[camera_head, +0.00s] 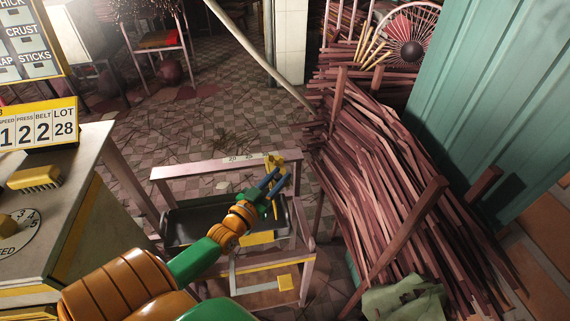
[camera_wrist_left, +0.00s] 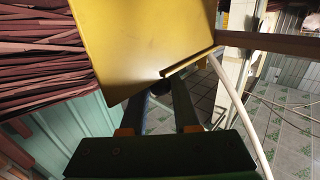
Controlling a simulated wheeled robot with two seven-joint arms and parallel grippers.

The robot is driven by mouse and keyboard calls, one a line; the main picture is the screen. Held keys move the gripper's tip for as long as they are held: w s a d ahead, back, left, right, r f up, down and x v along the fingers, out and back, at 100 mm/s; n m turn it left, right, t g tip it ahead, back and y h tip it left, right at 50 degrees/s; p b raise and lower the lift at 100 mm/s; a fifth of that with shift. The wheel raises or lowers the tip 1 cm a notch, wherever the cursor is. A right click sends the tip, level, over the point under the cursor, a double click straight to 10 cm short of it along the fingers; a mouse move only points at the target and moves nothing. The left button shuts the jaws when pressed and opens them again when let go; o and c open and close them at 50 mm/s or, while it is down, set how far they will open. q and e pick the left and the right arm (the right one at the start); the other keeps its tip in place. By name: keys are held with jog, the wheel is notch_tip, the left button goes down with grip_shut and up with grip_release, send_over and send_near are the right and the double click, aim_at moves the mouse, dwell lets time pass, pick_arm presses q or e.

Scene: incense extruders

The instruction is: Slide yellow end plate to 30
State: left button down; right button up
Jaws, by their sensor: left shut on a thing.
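The yellow end plate (camera_head: 275,163) stands at the right end of a pale rail (camera_head: 195,170) on a small frame stand. My left gripper (camera_head: 274,180) reaches it from the front, its dark fingers shut on it. The rail has white scale labels (camera_head: 242,158), too small to read surely. The fingers hide part of the plate. My right gripper is not in view.
A dark tray (camera_head: 185,228) lies in the stand below the rail. A big pile of reddish sticks (camera_head: 385,170) leans close on the right. A counter with a dial (camera_head: 70,215) and a yellow brush (camera_head: 35,177) stands at left. The tiled floor behind is mostly open.

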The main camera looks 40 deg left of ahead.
pick_arm(q)
jog(key=c, duration=0.9)
grip_release()
jog(key=shift+o, duration=1.2)
jog(key=shift+w, duration=0.15)
jog(key=s, duration=0.7)
jog(key=shift+d, duration=0.35)
jog(key=shift+s+f, duration=0.1)
jog(key=shift+f, duration=0.05)
